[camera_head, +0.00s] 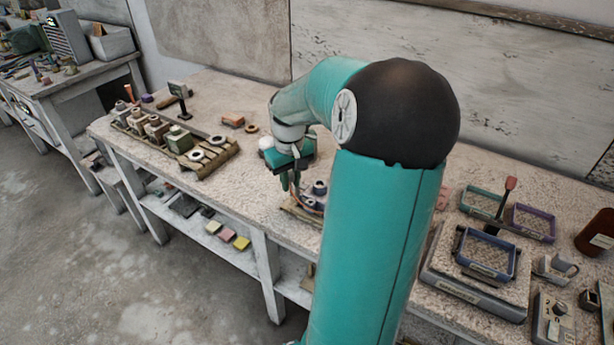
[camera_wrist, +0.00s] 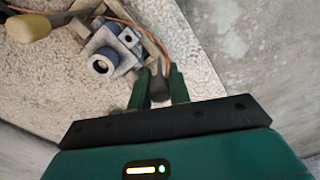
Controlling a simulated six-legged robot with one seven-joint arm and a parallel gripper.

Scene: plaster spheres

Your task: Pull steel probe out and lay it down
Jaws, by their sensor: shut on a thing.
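My gripper (camera_wrist: 158,84) is shut on a dark grey cylinder, which looks like the steel probe (camera_wrist: 159,89). An orange cable (camera_wrist: 152,40) runs close to its far end. In the wrist view the probe lies to the right of a pale fitting (camera_wrist: 103,62) with a round collar and a small holed block. I see no contact between them, but the probe's far end is hidden. In the head view my gripper (camera_head: 291,180) hangs low by the bench's front edge, beside the grey fitting (camera_head: 319,188). The probe cannot be made out there.
The bench top (camera_head: 235,180) has free room left of my gripper. A wooden rack with several blocks (camera_head: 180,139) stands farther left. A brick-coloured block (camera_head: 233,119) and a ring lie behind. Trays (camera_head: 485,253) stand at right. A yellow-handled thing (camera_wrist: 28,27) shows in the wrist view.

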